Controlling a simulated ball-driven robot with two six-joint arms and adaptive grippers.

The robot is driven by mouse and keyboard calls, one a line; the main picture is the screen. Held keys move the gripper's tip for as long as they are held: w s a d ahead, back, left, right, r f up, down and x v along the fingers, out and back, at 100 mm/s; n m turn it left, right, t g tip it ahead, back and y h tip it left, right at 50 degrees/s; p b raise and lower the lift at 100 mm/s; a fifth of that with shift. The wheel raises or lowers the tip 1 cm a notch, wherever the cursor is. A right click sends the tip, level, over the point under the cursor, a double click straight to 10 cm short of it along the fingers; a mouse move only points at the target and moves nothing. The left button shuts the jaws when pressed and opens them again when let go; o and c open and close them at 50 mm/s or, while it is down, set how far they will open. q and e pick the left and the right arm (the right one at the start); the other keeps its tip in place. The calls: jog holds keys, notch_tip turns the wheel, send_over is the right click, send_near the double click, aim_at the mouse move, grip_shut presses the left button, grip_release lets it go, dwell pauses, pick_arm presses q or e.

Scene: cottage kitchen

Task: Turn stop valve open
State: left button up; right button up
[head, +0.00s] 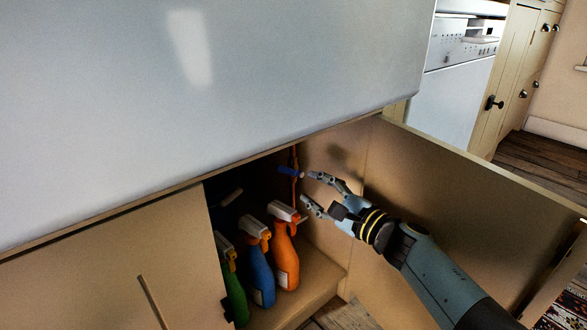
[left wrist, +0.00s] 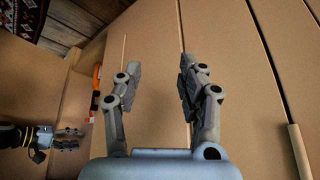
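The stop valve shows in the head view as a blue handle (head: 289,171) on a thin copper-coloured pipe (head: 295,158) inside the open under-sink cabinet. My right gripper (head: 308,188) is open and empty, its fingertips just right of the handle and seemingly apart from it. The right gripper also shows at the left edge of the left wrist view (left wrist: 80,138). My left gripper (left wrist: 160,66) is open and empty in the left wrist view, in front of a closed tan cabinet front (left wrist: 152,110). The head view does not show it. The valve cannot be made out in the left wrist view.
An orange (head: 285,255), a blue (head: 260,275) and a green spray bottle (head: 234,292) stand in the cabinet below the valve. The open cabinet door (head: 450,180) is beside my right arm. A white sink front (head: 200,90) overhangs the opening. The cabinet's back is dark.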

aim_at(284, 172)
jog(key=b+x, duration=0.3)
jog(key=x, duration=0.6)
jog(key=shift+f, duration=0.1)
jog(key=shift+w+a, duration=0.4)
jog(key=shift+w, duration=0.2)
pick_arm(q)
notch_tip(284, 172, down, 4)
jog(key=t, duration=0.4)
jog(key=shift+w+d+f, duration=0.1)
jog(key=shift+d+f, duration=0.05)
pick_arm(e)
jog(key=shift+w+a, duration=0.15)
jog(key=shift+w, duration=0.05)
jog(key=shift+c, duration=0.4)
grip_shut()
